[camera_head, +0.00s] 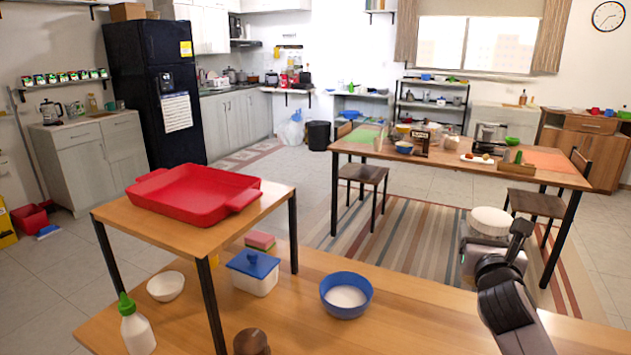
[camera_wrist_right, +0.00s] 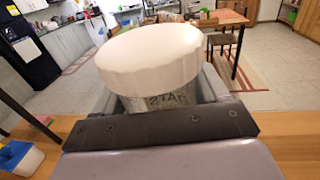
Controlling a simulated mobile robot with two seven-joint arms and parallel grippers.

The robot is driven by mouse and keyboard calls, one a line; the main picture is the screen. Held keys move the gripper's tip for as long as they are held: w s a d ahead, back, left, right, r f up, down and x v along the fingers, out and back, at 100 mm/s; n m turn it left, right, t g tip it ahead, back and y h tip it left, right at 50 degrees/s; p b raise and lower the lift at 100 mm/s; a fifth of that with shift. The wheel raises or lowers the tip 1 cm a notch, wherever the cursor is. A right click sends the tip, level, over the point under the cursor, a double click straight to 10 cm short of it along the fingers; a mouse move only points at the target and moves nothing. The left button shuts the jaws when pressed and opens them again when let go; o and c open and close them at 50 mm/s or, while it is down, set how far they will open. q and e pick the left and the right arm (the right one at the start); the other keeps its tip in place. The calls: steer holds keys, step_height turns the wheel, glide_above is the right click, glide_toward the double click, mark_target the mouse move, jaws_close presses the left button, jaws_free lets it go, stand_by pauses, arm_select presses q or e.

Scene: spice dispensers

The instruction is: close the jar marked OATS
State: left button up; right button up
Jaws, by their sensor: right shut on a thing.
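A jar (camera_wrist_right: 165,101) with a wide white round lid (camera_wrist_right: 150,53) stands in front of my right wrist camera. Its label shows letters that look like OATS reversed. My right gripper (camera_wrist_right: 166,90) is shut on the jar's body, just below the lid. The lid covers the jar's mouth; I cannot tell whether it is fully seated. In the head view the white lid (camera_head: 491,221) shows at the right, beyond my right gripper (camera_head: 484,250), and most of the jar is hidden. My left gripper is in neither view.
The near wooden table (camera_head: 400,322) carries a blue bowl (camera_head: 346,296), a blue-lidded box (camera_head: 253,272), a white bowl (camera_head: 165,287), a green-capped bottle (camera_head: 136,328) and a brown round thing (camera_head: 251,342). A red tray (camera_head: 192,198) sits on a raised stand at left. The table between the blue bowl and my right arm is clear.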

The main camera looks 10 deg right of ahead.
steer(key=s+a+f+n+t+y, duration=0.1)
steer(key=s+a+f+n+y, duration=0.2)
steer(key=a, duration=0.8)
steer(key=s+a+f+n+t+y, duration=0.1)
steer(key=s+a+f+n+y, duration=0.2)
steer(key=a, duration=0.9)
steer(key=s+f+y, duration=0.3)
steer(key=s, duration=0.2)
steer(key=shift+a+t+y, duration=0.3)
steer(key=shift+t, duration=0.1)
steer(key=shift+s+f, duration=0.1)
steer(key=s+a+n+g+y, duration=0.2)
steer(key=a+n+g+y, duration=0.2)
steer(key=a+n+y, duration=0.4)
steer(key=a+r+y, duration=0.1)
steer(key=a+y, duration=0.2)
steer(key=a, duration=0.4)
steer(key=shift+a+y, duration=0.3)
steer(key=shift+a, duration=0.1)
